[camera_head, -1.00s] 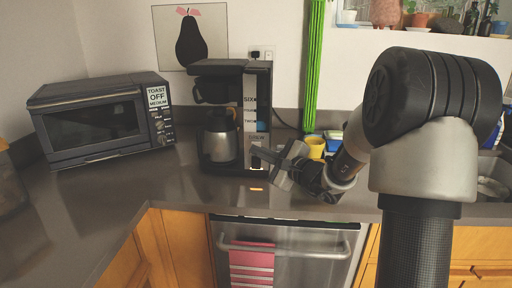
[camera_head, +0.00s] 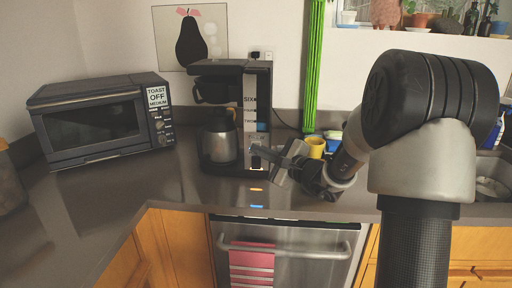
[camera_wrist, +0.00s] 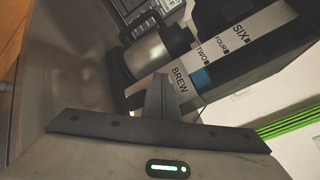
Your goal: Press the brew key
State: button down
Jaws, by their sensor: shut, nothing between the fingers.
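The black and silver coffee maker (camera_head: 250,85) stands on the counter, with a steel carafe (camera_head: 219,140) in it. Its front strip has SIX, FOUR, TWO and BREW labels. In the wrist view the BREW label (camera_wrist: 180,80) shows just right of my fingertips, and the carafe (camera_wrist: 150,52) lies beyond. My gripper (camera_head: 256,152) is shut and empty, with its tips at the lower part of that strip. It also shows in the wrist view (camera_wrist: 160,82). The fingers hide the key itself, so I cannot tell whether they touch it.
A toaster oven (camera_head: 100,118) stands to the left. A yellow cup (camera_head: 315,147) sits close behind my wrist. A green striped hanging (camera_head: 314,65) is on the wall. The front counter (camera_head: 180,190) is clear.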

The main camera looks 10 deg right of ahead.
jog(key=shift+s+a+b, duration=0.2)
jog(key=shift+s+b, duration=0.2)
jog(key=shift+s, duration=0.35)
jog(key=s, duration=0.1)
jog(key=s+a+b, duration=0.1)
jog(key=s, duration=0.1)
jog(key=s+b, duration=0.1)
jog(key=shift+s+a, duration=0.3)
jog(key=shift+s, duration=0.1)
